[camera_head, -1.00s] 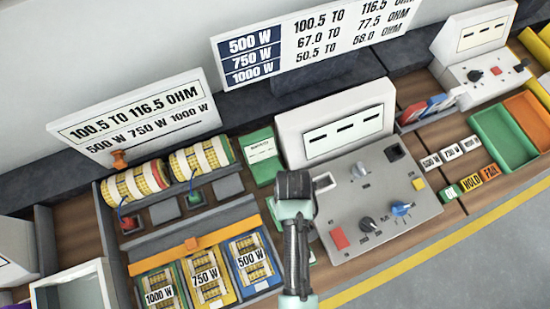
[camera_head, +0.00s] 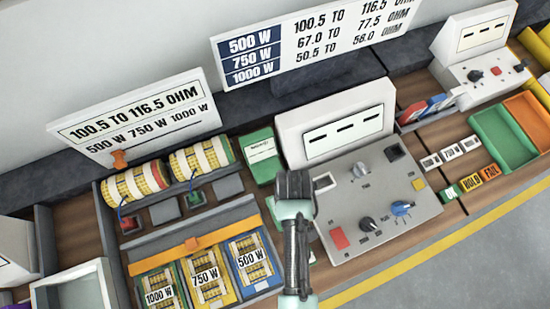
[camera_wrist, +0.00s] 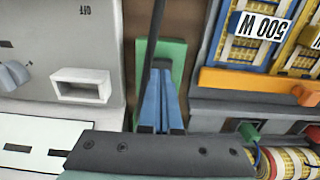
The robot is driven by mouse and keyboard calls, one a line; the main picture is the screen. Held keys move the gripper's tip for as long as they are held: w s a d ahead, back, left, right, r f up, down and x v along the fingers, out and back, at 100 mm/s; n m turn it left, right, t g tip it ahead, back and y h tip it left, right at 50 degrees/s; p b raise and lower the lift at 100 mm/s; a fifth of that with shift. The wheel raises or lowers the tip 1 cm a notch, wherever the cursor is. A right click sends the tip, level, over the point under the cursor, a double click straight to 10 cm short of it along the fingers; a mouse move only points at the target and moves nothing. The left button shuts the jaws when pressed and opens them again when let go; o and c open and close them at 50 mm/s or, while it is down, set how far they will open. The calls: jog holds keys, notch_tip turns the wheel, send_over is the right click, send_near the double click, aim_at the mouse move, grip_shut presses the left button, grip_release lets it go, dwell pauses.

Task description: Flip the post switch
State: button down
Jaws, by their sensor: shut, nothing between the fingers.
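A grey control console (camera_head: 400,235) stands in the middle of the bench. A small pale lever switch (camera_head: 361,169) sits on its upper panel; I cannot read a label naming it the post switch. In the wrist view, a grey-blue lever (camera_wrist: 14,76) shows at the left edge, beside a white socket (camera_wrist: 80,86). My gripper (camera_wrist: 161,72) has blue fingers, shut and empty, above a green booklet (camera_wrist: 176,50), to the side of the console. In the head view my wrist hides the fingertips and covers the console's left edge.
The panel also has a red button (camera_head: 340,238), a black knob (camera_head: 367,223) and a blue knob (camera_head: 401,208). To the left are wire-wound coils (camera_head: 135,184) and a rack with an orange bar (camera_head: 190,244). Green (camera_head: 500,137) and orange trays lie right.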

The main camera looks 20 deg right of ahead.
jog(key=shift+f+b, duration=0.6)
jog(key=shift+f, duration=0.35)
dwell(0.4)
notch_tip(320, 180, up, 7)
jog(key=p, duration=0.7)
jog(key=shift+r+p, duration=0.1)
jog(key=shift+p, duration=0.25)
dwell(0.4)
